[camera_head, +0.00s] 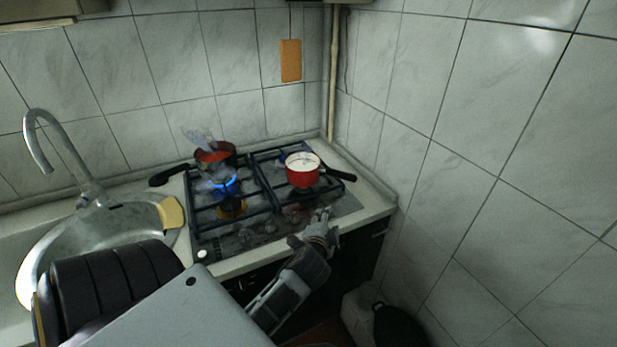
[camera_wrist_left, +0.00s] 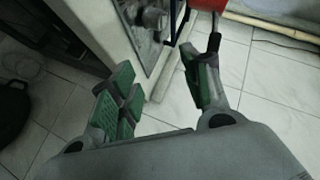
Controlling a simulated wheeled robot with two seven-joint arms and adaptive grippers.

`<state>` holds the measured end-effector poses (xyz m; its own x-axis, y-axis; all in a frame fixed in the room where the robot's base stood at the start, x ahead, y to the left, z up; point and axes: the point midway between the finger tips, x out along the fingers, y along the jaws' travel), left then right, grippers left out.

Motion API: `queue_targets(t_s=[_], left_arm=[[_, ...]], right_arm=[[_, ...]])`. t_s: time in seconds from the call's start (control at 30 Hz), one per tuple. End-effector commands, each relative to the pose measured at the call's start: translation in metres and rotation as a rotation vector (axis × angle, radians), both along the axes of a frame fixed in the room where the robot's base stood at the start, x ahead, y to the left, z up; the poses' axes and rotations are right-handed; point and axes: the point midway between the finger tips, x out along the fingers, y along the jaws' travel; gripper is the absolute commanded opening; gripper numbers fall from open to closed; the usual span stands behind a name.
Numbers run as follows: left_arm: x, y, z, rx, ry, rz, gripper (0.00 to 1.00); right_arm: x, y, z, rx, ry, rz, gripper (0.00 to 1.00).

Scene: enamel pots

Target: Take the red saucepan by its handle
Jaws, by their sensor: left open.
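The red saucepan (camera_head: 302,174) stands on the right side of the hob, with pale contents inside. Its black handle (camera_head: 341,175) points right, toward the tiled wall. My left gripper (camera_head: 324,218) is in front of the hob's front edge, below and apart from the pan in the head view. In the left wrist view the gripper (camera_wrist_left: 157,64) is open, its green-padded fingers spread with nothing seen between them. Part of the red saucepan (camera_wrist_left: 208,4) shows at the top there, with a dark part, probably its handle, near the right fingertip. Contact cannot be told. My right gripper is not in view.
Another reddish pan (camera_head: 214,155) stands at the hob's left with its dark handle pointing left; a blue flame (camera_head: 225,184) burns near it. The sink (camera_head: 95,240) and tap (camera_head: 62,150) are at left. The tiled wall (camera_head: 480,150) closes off the right.

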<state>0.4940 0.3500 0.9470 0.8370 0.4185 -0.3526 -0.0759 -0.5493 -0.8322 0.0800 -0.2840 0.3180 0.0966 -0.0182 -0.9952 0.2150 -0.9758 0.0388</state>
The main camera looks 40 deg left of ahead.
Motion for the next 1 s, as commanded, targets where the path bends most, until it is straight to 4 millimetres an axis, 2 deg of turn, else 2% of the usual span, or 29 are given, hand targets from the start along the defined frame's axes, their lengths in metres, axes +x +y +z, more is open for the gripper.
queue_targets(t_s=[0.2, 0.4, 0.57, 1.0], left_arm=[[0.02, 0.008, 0.03, 0.205, -0.079, -0.058, 0.47], [0.035, 0.009, 0.053, 0.387, -0.134, -0.113, 0.47], [0.038, 0.008, 0.058, 0.438, -0.145, -0.128, 0.47], [0.041, 0.009, 0.058, 0.438, -0.145, -0.128, 0.47]], right_arm=[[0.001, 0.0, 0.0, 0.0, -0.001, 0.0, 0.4], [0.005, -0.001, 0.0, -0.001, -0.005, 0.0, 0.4], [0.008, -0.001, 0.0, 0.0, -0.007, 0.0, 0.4], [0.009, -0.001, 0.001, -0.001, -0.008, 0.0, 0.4]])
